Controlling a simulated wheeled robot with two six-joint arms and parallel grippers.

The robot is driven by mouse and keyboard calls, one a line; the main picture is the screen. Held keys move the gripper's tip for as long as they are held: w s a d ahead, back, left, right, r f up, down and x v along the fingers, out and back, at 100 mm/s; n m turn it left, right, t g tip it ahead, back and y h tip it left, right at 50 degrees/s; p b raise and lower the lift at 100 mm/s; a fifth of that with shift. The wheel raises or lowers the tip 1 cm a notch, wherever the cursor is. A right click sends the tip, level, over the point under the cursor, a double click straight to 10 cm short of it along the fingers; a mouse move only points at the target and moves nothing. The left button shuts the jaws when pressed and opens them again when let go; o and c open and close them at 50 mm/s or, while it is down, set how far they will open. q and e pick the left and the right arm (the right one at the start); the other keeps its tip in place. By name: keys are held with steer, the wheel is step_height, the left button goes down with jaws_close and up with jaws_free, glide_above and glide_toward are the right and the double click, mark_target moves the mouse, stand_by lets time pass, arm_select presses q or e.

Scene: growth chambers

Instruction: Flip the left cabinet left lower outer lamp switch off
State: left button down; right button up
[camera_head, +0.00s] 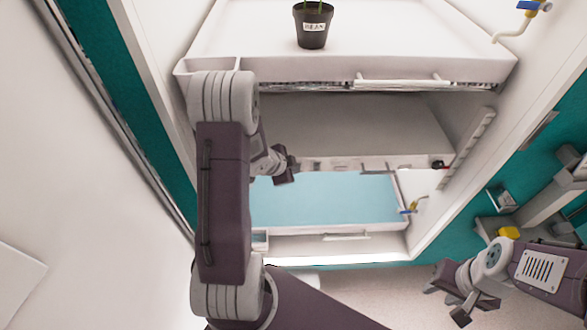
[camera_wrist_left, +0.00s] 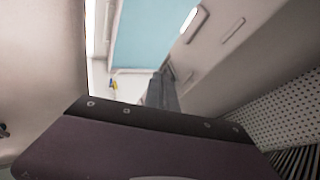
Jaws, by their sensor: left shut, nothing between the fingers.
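The cabinet (camera_head: 330,73) has stacked shelves, and its middle compartment is open in front of me. My left gripper (camera_head: 287,170) is shut and empty inside that opening, at the left. Its dark fingers (camera_wrist_left: 160,90) also show in the left wrist view, seen past my own arm housing. Small light fittings (camera_head: 345,166) line the lower shelf edge to the right of the gripper; I cannot tell which is the lamp switch. My left arm hides the cabinet's left side. My right gripper (camera_head: 452,302) hangs open and empty at the lower right.
A black plant pot (camera_head: 311,28) stands on the top shelf. A blue-bottomed tray (camera_head: 330,200) lies at the lowest level. Yellow-and-blue taps (camera_head: 412,208) are on the right wall. A white handle bar (camera_head: 400,83) crosses the upper shelf front. Floor is clear below.

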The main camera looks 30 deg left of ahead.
steer(key=shift+r, duration=0.1)
step_height(320, 180, up, 2)
steer(key=shift+r+p, duration=0.1)
steer(key=shift+p, duration=1.05)
